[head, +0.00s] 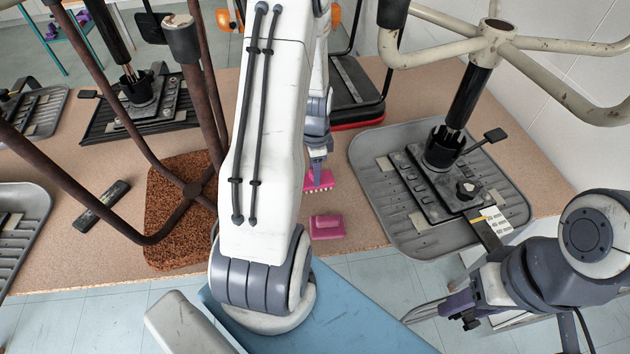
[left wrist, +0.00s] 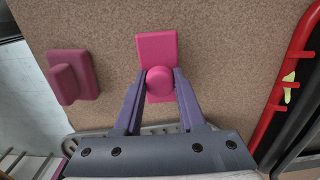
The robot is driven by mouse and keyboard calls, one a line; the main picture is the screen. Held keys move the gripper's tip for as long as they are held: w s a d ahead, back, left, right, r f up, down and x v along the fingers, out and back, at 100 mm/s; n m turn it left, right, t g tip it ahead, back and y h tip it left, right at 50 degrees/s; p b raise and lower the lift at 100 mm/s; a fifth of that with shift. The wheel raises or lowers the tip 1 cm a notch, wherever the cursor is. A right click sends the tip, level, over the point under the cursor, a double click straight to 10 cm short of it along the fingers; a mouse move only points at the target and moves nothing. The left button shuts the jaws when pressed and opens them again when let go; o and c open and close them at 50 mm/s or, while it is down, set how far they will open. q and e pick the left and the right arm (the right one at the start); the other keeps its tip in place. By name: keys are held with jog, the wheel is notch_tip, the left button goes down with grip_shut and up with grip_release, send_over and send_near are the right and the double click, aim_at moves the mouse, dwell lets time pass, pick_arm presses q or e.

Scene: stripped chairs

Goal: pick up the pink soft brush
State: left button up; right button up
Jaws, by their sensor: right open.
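A bright pink brush (head: 319,181) with a pale bristle row along its near edge is at the board, under my left gripper (head: 318,165). In the left wrist view the pink brush (left wrist: 156,48) shows a round knob. The fingers of my left gripper (left wrist: 159,80) stand on both sides of this knob, very near it; whether they press on it I cannot tell. A second, duller pink block (head: 327,227) with a raised grip lies nearer the board's front edge, and also shows in the left wrist view (left wrist: 85,75). My right gripper (head: 462,312) is open at the lower right, away from the brush.
A grey chair seat shell (head: 375,160) with a metal mechanism lies to the right. A brown textured seat pad (head: 165,225) with a dark frame is at the left. A black seat with a red edge (head: 357,123) is behind the brush. A dark bar (head: 101,206) lies further left.

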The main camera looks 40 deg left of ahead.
pick_arm(q)
grip_shut()
jog(key=shift+r, duration=0.55)
jog(key=r, duration=0.2)
jog(key=s+a+r, duration=0.1)
jog(key=shift+r, duration=0.4)
jog(key=s+a+r, duration=0.6)
jog(key=s, duration=0.1)
jog(key=shift+s+a+b, duration=0.4)
jog(key=shift+r, duration=0.1)
